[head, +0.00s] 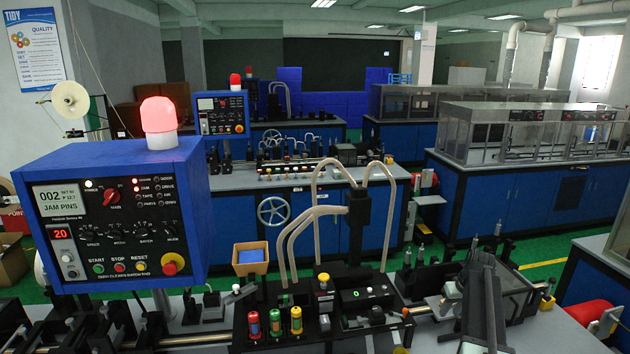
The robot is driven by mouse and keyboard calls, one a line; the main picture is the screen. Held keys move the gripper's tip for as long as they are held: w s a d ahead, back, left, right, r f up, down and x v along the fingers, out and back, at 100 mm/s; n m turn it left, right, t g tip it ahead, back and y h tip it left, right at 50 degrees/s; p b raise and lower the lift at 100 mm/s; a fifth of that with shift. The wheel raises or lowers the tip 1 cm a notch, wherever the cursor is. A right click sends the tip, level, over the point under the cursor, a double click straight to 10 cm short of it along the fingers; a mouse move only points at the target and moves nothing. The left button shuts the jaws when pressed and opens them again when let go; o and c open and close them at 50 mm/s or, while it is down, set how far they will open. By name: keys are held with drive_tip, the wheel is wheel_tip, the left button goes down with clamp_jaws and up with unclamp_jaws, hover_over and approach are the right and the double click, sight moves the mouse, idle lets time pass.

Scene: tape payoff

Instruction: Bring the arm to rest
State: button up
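I cannot make out my gripper in the head view. A dark, angled, elongated structure (484,305) stands at the lower right above the bench; I cannot tell whether it is part of my arm or of the machine. No gripper fingers show clearly, so I cannot see whether anything is held.
A blue control box (190,215) with a lit red beacon (158,122) fills the left; its display (62,210) reads "002 JAM PINS". Ahead is a bench machine with pale curved tubes (325,210) and coloured cylinders (275,322). A tape reel (70,100) stands left. Blue benches (480,190) stand behind.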

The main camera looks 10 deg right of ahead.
drive_tip(key=s+a+f+g, duration=0.1)
drive_tip(key=s+a, duration=0.3)
drive_tip(key=a, duration=1)
drive_tip(key=s+a+f+n+g+b, duration=0.1)
drive_tip(key=s+a, duration=0.4)
drive_tip(key=a, duration=0.8)
drive_tip(key=s+a+f+g+b, duration=0.1)
drive_tip(key=s+a, duration=0.4)
drive_tip(key=a, duration=0.9)
drive_tip(key=shift+s+a+f, duration=0.15)
drive_tip(key=shift+a, duration=0.15)
